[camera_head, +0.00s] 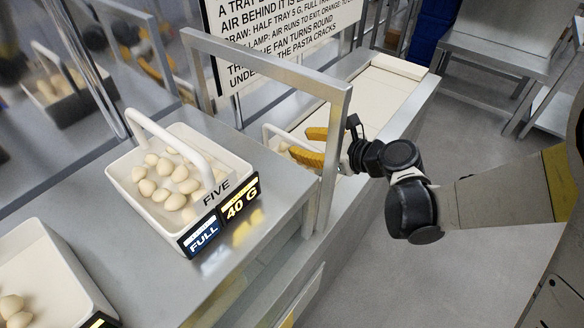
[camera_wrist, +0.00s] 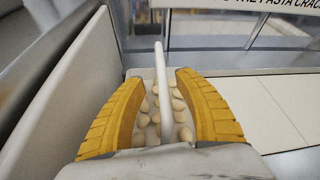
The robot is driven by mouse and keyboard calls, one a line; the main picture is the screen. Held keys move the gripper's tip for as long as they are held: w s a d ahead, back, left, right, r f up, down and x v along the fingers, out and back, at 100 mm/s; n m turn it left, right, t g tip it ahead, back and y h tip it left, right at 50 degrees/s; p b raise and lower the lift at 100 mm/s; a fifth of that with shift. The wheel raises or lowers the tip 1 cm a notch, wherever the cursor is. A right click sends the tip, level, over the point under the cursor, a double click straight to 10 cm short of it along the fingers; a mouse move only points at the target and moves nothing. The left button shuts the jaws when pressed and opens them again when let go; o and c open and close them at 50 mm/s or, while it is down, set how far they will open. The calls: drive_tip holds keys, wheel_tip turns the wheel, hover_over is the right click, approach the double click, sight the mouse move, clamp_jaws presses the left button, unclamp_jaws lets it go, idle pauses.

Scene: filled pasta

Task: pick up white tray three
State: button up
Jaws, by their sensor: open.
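A white tray (camera_head: 268,131) with an upright handle stands beyond the metal frame, partly hidden by the frame post and my gripper; no number on it is readable. My gripper (camera_head: 312,145) has its two yellow fingers apart at this tray. In the wrist view, the white handle (camera_wrist: 160,65) rises between the open fingers, apparently not clamped. Pale round pasta pieces (camera_wrist: 180,104) lie in the tray below. Another white tray, marked FIVE (camera_head: 125,168), stands on the near counter with pasta in it.
Displays reading FULL (camera_head: 203,235) and 40 G (camera_head: 238,207) sit before tray five. A metal frame (camera_head: 270,65) arches between the trays, its post close to my gripper. A third tray (camera_head: 45,262) is at lower left. A pale flat surface (camera_head: 375,90) beyond is clear.

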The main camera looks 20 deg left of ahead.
sight(297, 140)
drive_tip(key=b+x, duration=0.1)
drive_tip(key=x, duration=0.3)
drive_tip(key=shift+w+a+b, duration=0.3)
drive_tip(key=shift+b, duration=0.05)
drive_tip(key=shift+r, duration=0.1)
clamp_jaws()
